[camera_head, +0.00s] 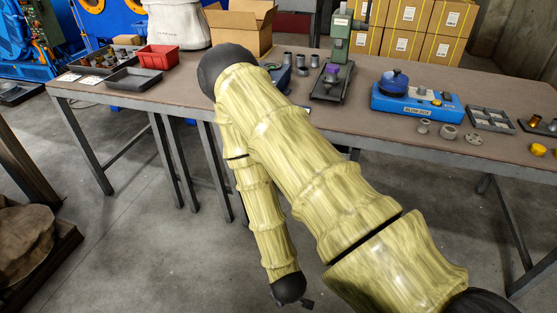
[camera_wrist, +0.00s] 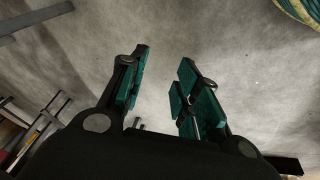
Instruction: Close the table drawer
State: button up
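The long brown-topped work table (camera_head: 365,122) stands ahead of me on grey metal legs. I cannot make out a table drawer in either view; my arm covers part of the table's front edge. My gripper (camera_wrist: 164,66) is open, with dark fingers and green pads spread apart. Nothing is between the pads, only grey concrete floor beyond them. In the head view my forearm hangs down in front of the table, and the gripper itself is mostly hidden there behind my wrist and the frame bottom.
On the table are a red bin (camera_head: 158,57), a black tray (camera_head: 135,79), a cardboard box (camera_head: 241,27), a blue device with a knob (camera_head: 416,104) and a green machine (camera_head: 349,38). Table legs (camera_head: 212,170) stand left of my arm. The floor (camera_head: 130,240) at left is open.

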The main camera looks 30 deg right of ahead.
jog(key=w+d+r+n+t+h, duration=0.25)
jog(key=w+r, duration=0.25)
jog(key=w, duration=0.3)
jog(key=w+d+r+n+t+h, duration=0.1)
jog(key=w+d+r+t+h, duration=0.15)
jog(key=w+r, duration=0.45)
jog(key=w+d+r+n+t+h, duration=0.1)
jog(key=w+d+r+h, duration=0.1)
jog(key=w+r, duration=0.15)
jog(key=w+d+r+n+h+b, duration=0.1)
jog(key=w+r+h, duration=0.1)
jog(key=r, duration=0.3)
jog(key=w+d+r+n+t+h, duration=0.1)
jog(key=w+d+r, duration=0.15)
jog(key=r, duration=0.25)
jog(key=b+x, duration=0.1)
jog(key=x, duration=0.9)
jog(key=shift+w+f+b, duration=0.1)
jog(key=shift+w+b, duration=0.1)
jog(key=shift+b, duration=0.15)
jog(key=shift+a, duration=0.1)
grip_shut()
